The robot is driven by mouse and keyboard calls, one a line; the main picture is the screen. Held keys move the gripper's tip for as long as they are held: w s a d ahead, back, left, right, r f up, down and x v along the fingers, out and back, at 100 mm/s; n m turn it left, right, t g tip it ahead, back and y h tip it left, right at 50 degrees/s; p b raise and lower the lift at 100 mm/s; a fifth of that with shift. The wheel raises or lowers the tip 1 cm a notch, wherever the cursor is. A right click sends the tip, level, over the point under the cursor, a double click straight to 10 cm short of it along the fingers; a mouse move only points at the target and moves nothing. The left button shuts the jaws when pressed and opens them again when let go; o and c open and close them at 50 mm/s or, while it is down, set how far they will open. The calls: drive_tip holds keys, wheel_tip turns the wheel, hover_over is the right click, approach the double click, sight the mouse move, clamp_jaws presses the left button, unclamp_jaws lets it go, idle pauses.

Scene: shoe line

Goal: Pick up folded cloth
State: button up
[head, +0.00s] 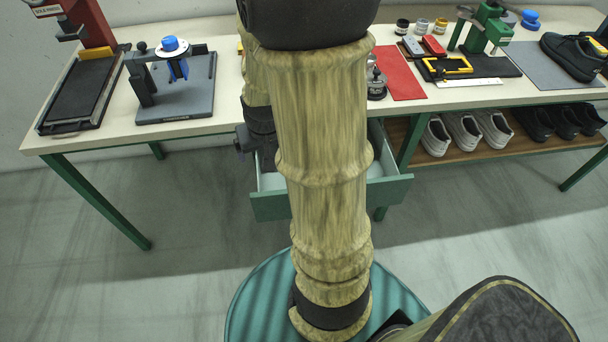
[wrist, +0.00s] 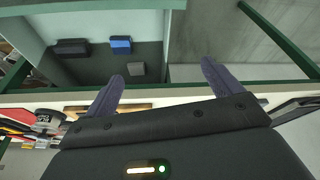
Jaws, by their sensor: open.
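My gripper (wrist: 162,78) is open, its two dark fingers wide apart with nothing between them. In the wrist view it is above the edge of an open drawer (wrist: 205,30). Inside the drawer lie a small blue item (wrist: 121,45), a dark block (wrist: 72,48) and a small grey item (wrist: 136,69). The grey one is nearest the left finger. I cannot tell which, if any, is the folded cloth.
The bench (head: 215,120) carries a grey fixture (head: 180,95), a dark press tray (head: 80,92), a red mat (head: 400,75) and a green press (head: 490,25). Several shoes stand on a lower shelf (head: 455,152) at right. The floor in front is clear.

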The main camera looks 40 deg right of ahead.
drive_tip(key=d+f+m+h+b, duration=0.1)
drive_tip(key=d+f+m+b, duration=0.2)
drive_tip(key=d+f+b, duration=0.3)
drive_tip(key=d+f, duration=0.5)
drive_tip(key=d, duration=0.2)
drive_tip(key=shift+w+d, duration=0.15)
drive_tip(key=shift+w, duration=0.05)
drive_tip(key=b+x, duration=0.2)
drive_tip(key=x, duration=1)
drive_tip(key=shift+w+d+r, duration=0.1)
drive_tip(key=shift+w, duration=0.05)
drive_tip(key=shift+w+f, duration=0.1)
drive_tip(key=shift+f, duration=0.15)
drive_tip(key=x, duration=0.3)
drive_tip(key=b+x, duration=0.1)
drive_tip(key=x, duration=0.1)
drive_tip(key=shift+w+d, duration=0.25)
drive_tip(key=shift+d, duration=0.1)
drive_tip(key=shift+r, duration=0.1)
